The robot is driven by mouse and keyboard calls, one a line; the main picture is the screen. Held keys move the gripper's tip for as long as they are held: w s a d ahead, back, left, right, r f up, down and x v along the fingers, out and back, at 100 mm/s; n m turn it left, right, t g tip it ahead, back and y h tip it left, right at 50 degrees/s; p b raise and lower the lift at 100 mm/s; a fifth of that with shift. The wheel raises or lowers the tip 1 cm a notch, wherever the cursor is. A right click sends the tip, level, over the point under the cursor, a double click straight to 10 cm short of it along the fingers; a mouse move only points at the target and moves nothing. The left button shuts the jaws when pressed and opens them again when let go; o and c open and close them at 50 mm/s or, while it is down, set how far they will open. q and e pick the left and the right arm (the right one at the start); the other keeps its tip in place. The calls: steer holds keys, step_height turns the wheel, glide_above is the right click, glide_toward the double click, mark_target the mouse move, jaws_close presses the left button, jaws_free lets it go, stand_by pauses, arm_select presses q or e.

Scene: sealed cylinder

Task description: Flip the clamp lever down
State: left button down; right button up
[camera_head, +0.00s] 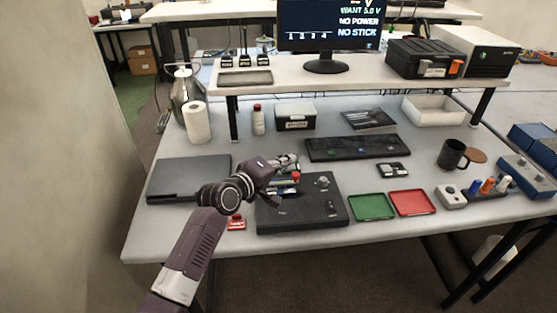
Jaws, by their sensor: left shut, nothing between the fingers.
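A black box (300,218) with a flat top lies at the front middle of the bench. On it are a silver fitting (322,183) and a small dark upright piece (331,206). I cannot tell which part is the clamp lever or how it stands. My left gripper (288,163) is shut and empty, over the back left of the box. It partly hides that corner and the small coloured items there, one with a red end (295,177). I cannot tell if it touches anything. My right gripper is not in view.
A dark closed laptop-like slab (188,180) lies left of the box, with a small red item (236,223) between. Green (372,207) and red (412,203) trays lie to the right. A keyboard (357,147) lies behind; a black mug (452,155) stands at the right.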

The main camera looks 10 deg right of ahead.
arm_select(q)
steer(key=d+f, duration=0.1)
steer(key=d+f+b, duration=0.1)
steer(key=f, duration=0.1)
steer(key=shift+d, duration=0.25)
steer(key=shift+d+f+b, duration=0.45)
steer(key=shift+f+b, duration=0.1)
steer(key=shift+f, duration=0.2)
steer(key=s+r+p, duration=0.7)
steer(key=r+p, duration=0.4)
steer(key=p, duration=0.1)
steer(key=shift+p, duration=0.35)
